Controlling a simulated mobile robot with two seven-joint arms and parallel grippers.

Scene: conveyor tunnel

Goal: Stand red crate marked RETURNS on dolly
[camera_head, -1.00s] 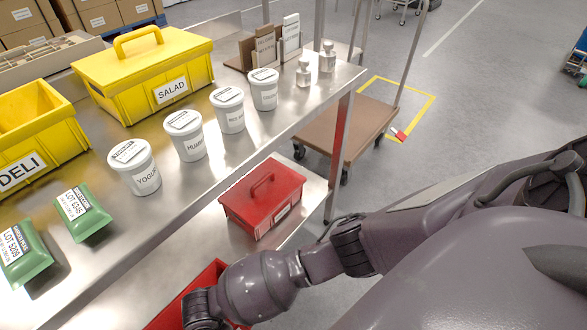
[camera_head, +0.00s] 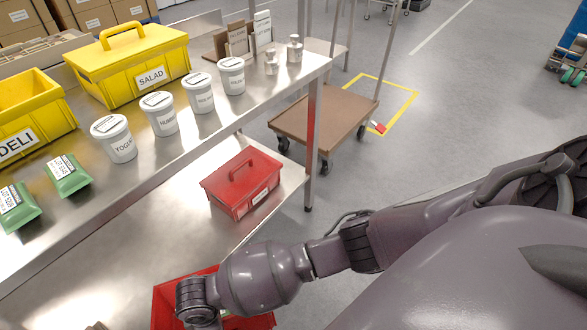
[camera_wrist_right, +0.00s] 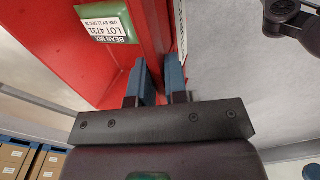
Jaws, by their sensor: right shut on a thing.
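An open red crate (camera_head: 165,300) is at the bottom of the head view, partly hidden by my right arm. My right gripper (camera_wrist_right: 158,82) is shut on its wall in the wrist view, where the red crate (camera_wrist_right: 75,55) holds a green packet (camera_wrist_right: 107,20) labelled bean mix. A white label shows edge-on on the crate's outer side; its text cannot be read. The likely dolly, a brown flat platform on castors (camera_head: 322,117), stands on the floor beyond the bench's right end. My left gripper is not in view.
A lidded red box (camera_head: 241,183) sits on the lower shelf (camera_head: 165,225). White tubs (camera_head: 113,140), yellow crates (camera_head: 130,65) and green packets (camera_head: 67,175) stand on the upper bench. A bench leg (camera_head: 313,150) stands between the lower shelf and the brown platform.

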